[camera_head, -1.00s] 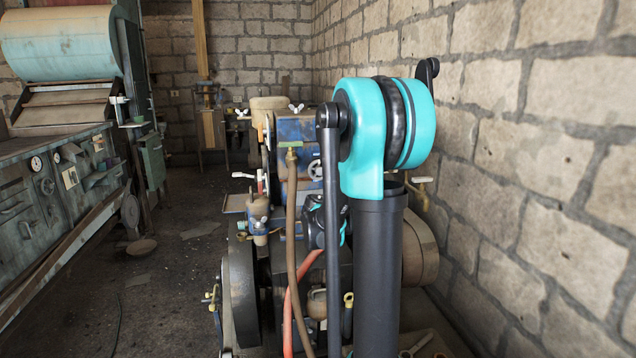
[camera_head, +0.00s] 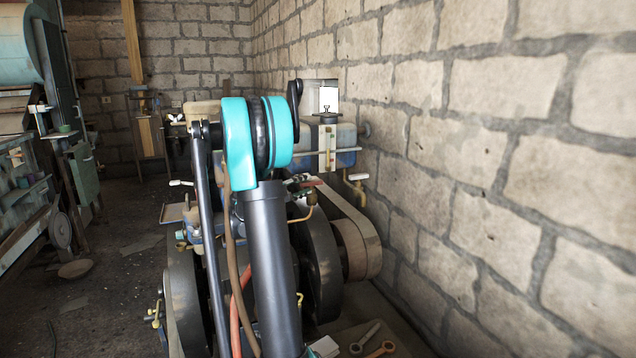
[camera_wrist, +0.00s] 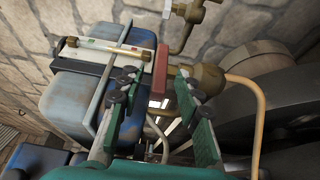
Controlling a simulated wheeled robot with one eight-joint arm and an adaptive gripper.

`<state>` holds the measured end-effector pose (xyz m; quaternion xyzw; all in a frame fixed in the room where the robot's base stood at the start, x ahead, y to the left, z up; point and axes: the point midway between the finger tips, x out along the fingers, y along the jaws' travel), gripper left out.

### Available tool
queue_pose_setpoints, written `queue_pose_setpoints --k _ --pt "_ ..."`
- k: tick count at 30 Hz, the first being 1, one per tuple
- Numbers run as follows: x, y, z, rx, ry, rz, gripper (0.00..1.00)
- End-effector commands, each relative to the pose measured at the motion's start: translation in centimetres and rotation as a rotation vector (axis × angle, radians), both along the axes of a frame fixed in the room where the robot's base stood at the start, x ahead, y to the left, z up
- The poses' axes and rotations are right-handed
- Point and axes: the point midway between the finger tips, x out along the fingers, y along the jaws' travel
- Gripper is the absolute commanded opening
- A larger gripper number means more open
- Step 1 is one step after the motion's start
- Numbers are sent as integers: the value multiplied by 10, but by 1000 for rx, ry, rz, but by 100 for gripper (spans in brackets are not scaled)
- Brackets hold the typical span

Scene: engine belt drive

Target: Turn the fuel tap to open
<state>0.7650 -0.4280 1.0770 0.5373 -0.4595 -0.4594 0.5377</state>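In the wrist view, the fuel tap has a flat red lever (camera_wrist: 160,70) and a brass body (camera_wrist: 207,78), with a copper pipe (camera_wrist: 254,92) leaving it at the right. A blue tank (camera_wrist: 78,104) is at the left. My gripper (camera_wrist: 157,82) is open, with its green fingers apart and the red lever showing between and just beyond the tips. I cannot tell whether either finger touches it. In the head view, the tap area (camera_head: 306,187) is small beside my arm, which hides part of the engine. The copper pipe (camera_head: 308,212) shows below it.
A brick wall (camera_head: 480,160) runs close along the right. A belt (camera_head: 362,240) and dark wheels stand below the tap. Spanners (camera_head: 372,342) lie at the lower front. A workbench (camera_head: 25,200) stands at the left, with open floor (camera_head: 115,290) between it and the engine.

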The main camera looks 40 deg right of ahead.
Motion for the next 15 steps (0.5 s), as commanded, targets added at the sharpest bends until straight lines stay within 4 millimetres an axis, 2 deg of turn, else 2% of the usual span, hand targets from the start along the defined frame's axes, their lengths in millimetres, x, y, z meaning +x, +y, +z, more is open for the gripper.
queue_pose_setpoints --k 1,7,15 --pt "1 -12 0 0 0 -3 34" --pt "6 -47 0 0 0 -2 34" --pt "11 -71 0 1 0 0 34"
